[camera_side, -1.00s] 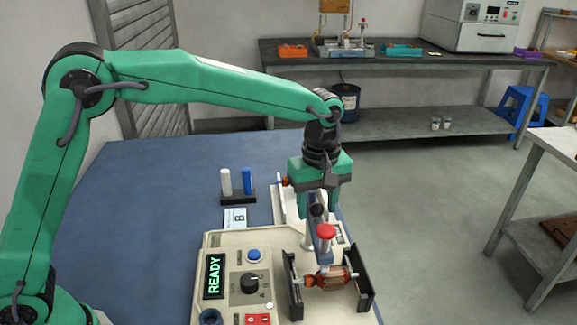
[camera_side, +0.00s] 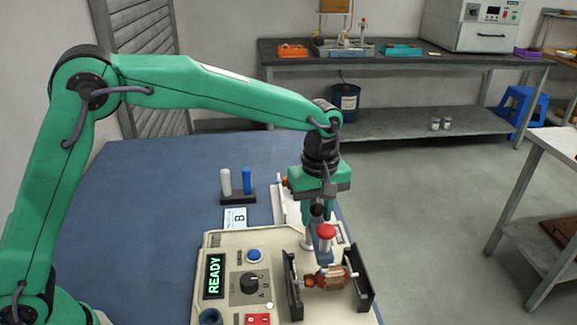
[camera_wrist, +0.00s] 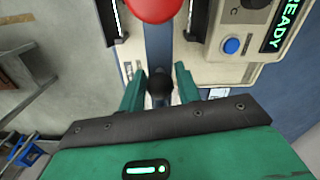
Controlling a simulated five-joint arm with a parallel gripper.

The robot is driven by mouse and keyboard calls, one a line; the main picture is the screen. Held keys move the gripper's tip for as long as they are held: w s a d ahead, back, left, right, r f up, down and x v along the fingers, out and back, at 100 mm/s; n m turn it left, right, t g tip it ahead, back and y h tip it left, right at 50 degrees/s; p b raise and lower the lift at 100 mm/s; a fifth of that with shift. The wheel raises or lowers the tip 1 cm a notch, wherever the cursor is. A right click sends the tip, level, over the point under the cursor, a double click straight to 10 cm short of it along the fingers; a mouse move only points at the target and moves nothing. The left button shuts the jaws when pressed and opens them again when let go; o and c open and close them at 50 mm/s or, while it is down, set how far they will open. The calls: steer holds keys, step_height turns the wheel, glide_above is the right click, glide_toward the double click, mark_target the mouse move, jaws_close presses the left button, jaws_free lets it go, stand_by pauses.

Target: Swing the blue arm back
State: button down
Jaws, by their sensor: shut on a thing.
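The blue arm (camera_side: 325,256) is on the cream winding machine, with a red knob (camera_side: 327,231) on top near its front end and a black knob (camera_side: 316,211) further back. Its front end is over the copper-coloured armature (camera_side: 328,279). My gripper (camera_side: 317,204) points down from behind and is shut on the black knob. In the wrist view the black knob (camera_wrist: 160,84) is between my green fingers (camera_wrist: 159,80), with the blue arm (camera_wrist: 156,42) running beyond it to the red knob (camera_wrist: 152,8). The arm's rear end is hidden by my gripper.
Two black upright brackets (camera_side: 292,285) flank the armature. The machine panel has a READY display (camera_side: 214,277), a blue button (camera_side: 254,255) and a black dial (camera_side: 250,283). A white and a blue peg stand in a black holder (camera_side: 238,197). The blue table (camera_side: 140,230) is clear at left.

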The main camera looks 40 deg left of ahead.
steer(key=shift+s+a+m, duration=0.2)
steer(key=shift+a+m, duration=0.05)
steer(key=shift+m, duration=0.25)
steer(key=w+a+m, duration=0.2)
steer(key=a+m, duration=0.6)
steer(key=m, duration=1.3)
stand_by(0.4)
stand_by(0.3)
steer(key=c, duration=1.2)
jaws_free()
steer(key=shift+o, duration=0.2)
steer(key=shift+d, duration=0.1)
